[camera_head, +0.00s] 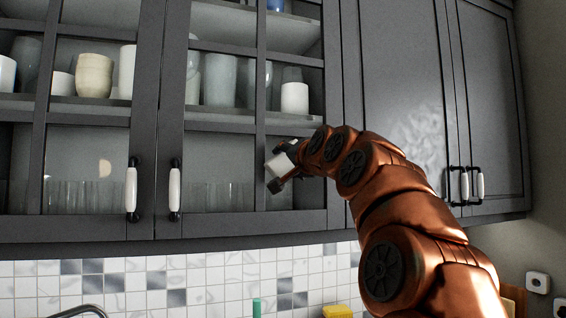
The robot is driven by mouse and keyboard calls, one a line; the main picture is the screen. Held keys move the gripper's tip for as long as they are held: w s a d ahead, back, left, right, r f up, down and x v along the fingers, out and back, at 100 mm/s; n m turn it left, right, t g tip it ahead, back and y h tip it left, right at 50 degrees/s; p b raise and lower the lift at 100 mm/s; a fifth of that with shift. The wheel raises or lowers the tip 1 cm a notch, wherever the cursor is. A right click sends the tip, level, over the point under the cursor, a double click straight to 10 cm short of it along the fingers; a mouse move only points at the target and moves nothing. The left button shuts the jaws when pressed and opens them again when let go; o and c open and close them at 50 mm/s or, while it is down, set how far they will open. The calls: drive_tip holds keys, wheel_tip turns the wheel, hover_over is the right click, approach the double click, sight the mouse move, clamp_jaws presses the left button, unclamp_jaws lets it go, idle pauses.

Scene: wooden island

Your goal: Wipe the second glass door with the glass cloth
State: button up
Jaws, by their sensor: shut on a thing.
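The second glass door (222,140) is the right one of the pair of dark-framed glass doors. It appears closed, with its white handle (174,190) at its left edge. My copper arm reaches up from the lower right, and my gripper (277,172) is at the lower right panes of this door. My gripper is shut on a small pale thing, which seems to be the glass cloth (278,163). The cloth is close to the glass; I cannot tell whether it touches. Its far side and part of my fingers are hidden.
The first glass door (88,140) is on the left, its white handle (131,190) beside the other. Cups and glasses stand behind the panes. Solid dark doors (405,90) are at right. Below are a tiled wall, a faucet (80,312), a green item (256,307) and a yellow item (337,311).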

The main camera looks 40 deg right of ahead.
drive_tip(key=d, duration=0.1)
drive_tip(key=s+d, duration=0.1)
drive_tip(key=d, duration=0.1)
drive_tip(key=s+d, duration=0.1)
drive_tip(key=d, duration=0.1)
drive_tip(key=shift+d+f, duration=0.1)
drive_tip(key=shift+d, duration=0.1)
drive_tip(key=shift+s, duration=0.15)
idle(0.3)
drive_tip(key=shift+d, duration=0.1)
idle(0.8)
drive_tip(key=shift+s+a, duration=0.2)
drive_tip(key=shift+s, duration=0.1)
idle(1.1)
drive_tip(key=shift+s+d, duration=0.2)
drive_tip(key=shift+d, duration=0.45)
